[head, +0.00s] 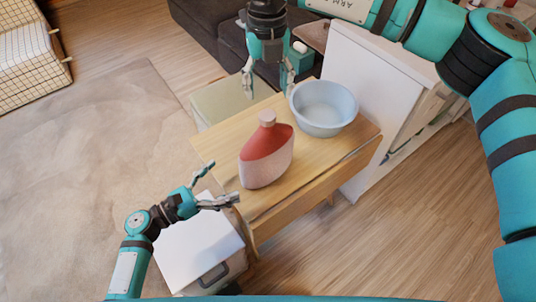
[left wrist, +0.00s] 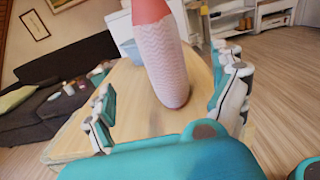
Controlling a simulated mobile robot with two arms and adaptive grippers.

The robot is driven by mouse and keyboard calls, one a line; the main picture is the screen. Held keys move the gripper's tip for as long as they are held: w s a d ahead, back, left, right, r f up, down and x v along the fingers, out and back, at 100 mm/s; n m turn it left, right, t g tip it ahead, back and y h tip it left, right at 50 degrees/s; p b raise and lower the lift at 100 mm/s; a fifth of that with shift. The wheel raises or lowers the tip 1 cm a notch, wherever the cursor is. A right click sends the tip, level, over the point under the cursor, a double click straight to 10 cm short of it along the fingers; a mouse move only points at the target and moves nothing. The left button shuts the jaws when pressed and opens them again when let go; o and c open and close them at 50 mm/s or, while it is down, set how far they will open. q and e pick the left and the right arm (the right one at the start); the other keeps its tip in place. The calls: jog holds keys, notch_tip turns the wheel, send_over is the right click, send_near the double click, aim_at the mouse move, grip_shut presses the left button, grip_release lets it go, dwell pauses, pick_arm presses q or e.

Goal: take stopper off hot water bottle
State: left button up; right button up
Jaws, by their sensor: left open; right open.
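The hot water bottle (head: 268,158) stands upright on the small wooden table (head: 215,150). It has a pale pink patterned body and a red upper part. The stopper (head: 267,118) sits on its neck, pale pink and rounded. In the left wrist view the bottle (left wrist: 168,65) stands ahead between the fingers, with its top cut off. My left gripper (head: 215,184) is open at the table's left front edge, a little apart from the bottle. My right gripper (head: 268,84) is open, beyond the bottle at the table's far side, left of the bowl. Nothing is in either gripper.
A light blue bowl (head: 324,107) stands on the table right of the bottle. A white cabinet (head: 362,85) adjoins at the right. A white-topped box (head: 198,240) sits below my left gripper. A dark sofa (head: 215,28) is behind. Rug and floor at left are clear.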

aim_at(264, 156)
pick_arm(q)
jog(key=x, duration=1.3)
jog(key=shift+w+d, duration=0.2)
jog(key=shift+d, duration=0.1)
jog(key=shift+c, duration=0.3)
jog(key=c, duration=1.8)
grip_shut()
pick_arm(e)
jog(key=m, duration=0.3)
jog(key=shift+a+m, duration=0.1)
jog(key=shift+m, duration=0.3)
jog(key=m, duration=0.4)
jog(key=shift+m, duration=0.4)
jog(key=m, duration=0.9)
jog(key=shift+f, duration=4.05)
jog(key=shift+c, duration=0.2)
